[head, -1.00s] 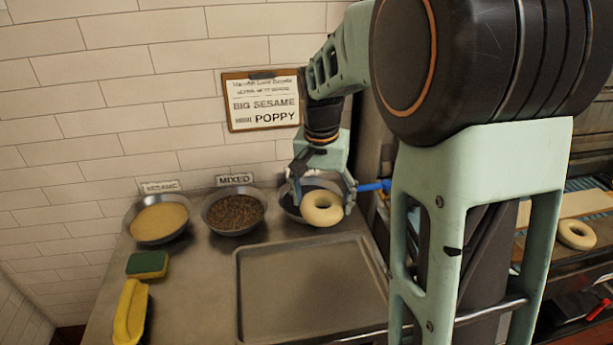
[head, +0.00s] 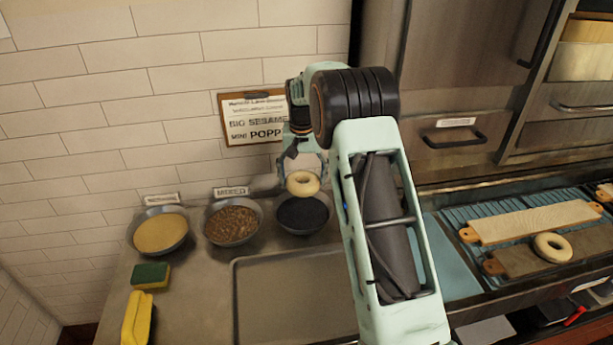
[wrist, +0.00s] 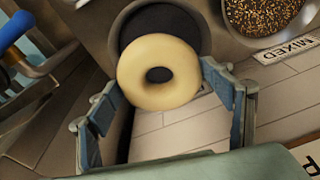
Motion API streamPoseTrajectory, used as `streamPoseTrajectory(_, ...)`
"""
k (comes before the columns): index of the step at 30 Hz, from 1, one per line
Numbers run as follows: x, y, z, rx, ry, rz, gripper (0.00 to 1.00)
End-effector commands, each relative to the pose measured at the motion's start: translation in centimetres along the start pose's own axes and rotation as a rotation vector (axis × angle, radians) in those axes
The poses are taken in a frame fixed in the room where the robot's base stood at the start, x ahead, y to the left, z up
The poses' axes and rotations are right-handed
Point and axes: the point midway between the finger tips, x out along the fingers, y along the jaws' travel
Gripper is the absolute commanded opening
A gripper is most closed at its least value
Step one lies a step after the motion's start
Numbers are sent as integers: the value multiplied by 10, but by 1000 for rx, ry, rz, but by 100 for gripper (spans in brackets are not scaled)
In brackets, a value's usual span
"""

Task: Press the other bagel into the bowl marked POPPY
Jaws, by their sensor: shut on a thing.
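My gripper (head: 303,176) is shut on a plain pale bagel (head: 303,190), and its two fingers also show on either side of the bagel (wrist: 158,99) in the wrist view. The bagel is held in the air above the back rim of a bowl of dark seeds (head: 303,214). No seeds show on its visible faces. The dark bowl's label is hidden; the bowl also shows behind the bagel in the wrist view (wrist: 158,24). Another plain bagel (head: 552,248) lies on a wooden board at the right.
A sesame bowl (head: 160,233) and a MIXED bowl (head: 232,224) stand left of the dark bowl. An empty tray (head: 285,295) lies in front. A sponge (head: 150,276) and yellow object (head: 137,318) are at left. A clipboard sign (head: 252,118) hangs behind.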

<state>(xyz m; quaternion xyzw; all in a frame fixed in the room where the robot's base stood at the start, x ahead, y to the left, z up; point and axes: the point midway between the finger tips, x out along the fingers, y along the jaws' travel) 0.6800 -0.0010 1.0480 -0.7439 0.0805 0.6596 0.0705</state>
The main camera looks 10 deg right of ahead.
Motion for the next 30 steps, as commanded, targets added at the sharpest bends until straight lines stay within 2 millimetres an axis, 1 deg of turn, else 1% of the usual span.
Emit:
streamPoseTrajectory(2,2,-2,-6,-10,0,-3,48)
streamPoseTrajectory(6,7,-4,-12,-23,0,-7,48)
streamPoseTrajectory(14,18,-4,-12,-25,-1,-7,48)
streamPoseTrajectory(20,36,-4,-10,-25,0,-7,48)
streamPoseTrajectory(30,78,-4,-4,-25,0,-6,48)
